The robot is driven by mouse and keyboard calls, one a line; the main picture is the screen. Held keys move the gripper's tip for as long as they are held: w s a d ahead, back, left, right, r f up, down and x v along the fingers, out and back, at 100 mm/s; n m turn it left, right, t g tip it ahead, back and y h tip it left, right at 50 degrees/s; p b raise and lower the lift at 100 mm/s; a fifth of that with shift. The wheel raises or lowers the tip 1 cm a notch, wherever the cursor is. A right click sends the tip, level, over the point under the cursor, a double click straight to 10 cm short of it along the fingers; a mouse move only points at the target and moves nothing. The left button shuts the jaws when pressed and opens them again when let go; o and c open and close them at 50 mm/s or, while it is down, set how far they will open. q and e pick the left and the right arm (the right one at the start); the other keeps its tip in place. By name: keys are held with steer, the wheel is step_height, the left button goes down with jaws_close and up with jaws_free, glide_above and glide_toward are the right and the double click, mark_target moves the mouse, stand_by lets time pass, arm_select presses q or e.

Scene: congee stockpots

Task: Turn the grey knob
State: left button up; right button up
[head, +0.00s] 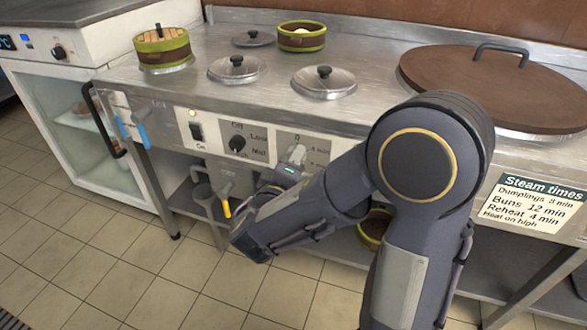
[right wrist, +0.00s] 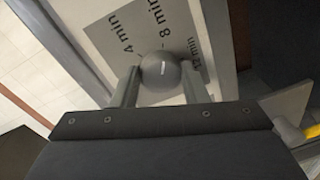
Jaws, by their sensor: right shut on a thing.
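The grey knob (right wrist: 160,71) is round with a short white mark on its face. It sits on a grey dial plate (right wrist: 128,38) labelled 4 min, 8 min and 12 min. The mark points roughly toward the 8 min label. My right gripper (right wrist: 160,86) is shut on the knob, one finger on each side. In the head view my right gripper (head: 291,166) is at the front panel of the steam counter, and the knob is mostly hidden by the fingers. My left gripper is not in view.
A black knob (head: 237,143) and a switch (head: 196,131) are left of the dial plate. A yellow-handled valve (head: 227,207) hangs below. Lids, steamer baskets (head: 162,49) and a large brown lid (head: 470,85) stand on the counter. The floor in front is clear.

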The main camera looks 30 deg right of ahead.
stand_by(0.4)
steer(key=o, duration=1)
steer(key=p+v, duration=0.1)
steer(key=v, duration=0.7)
steer(key=shift+p, duration=0.35)
steer(key=shift+d, duration=0.15)
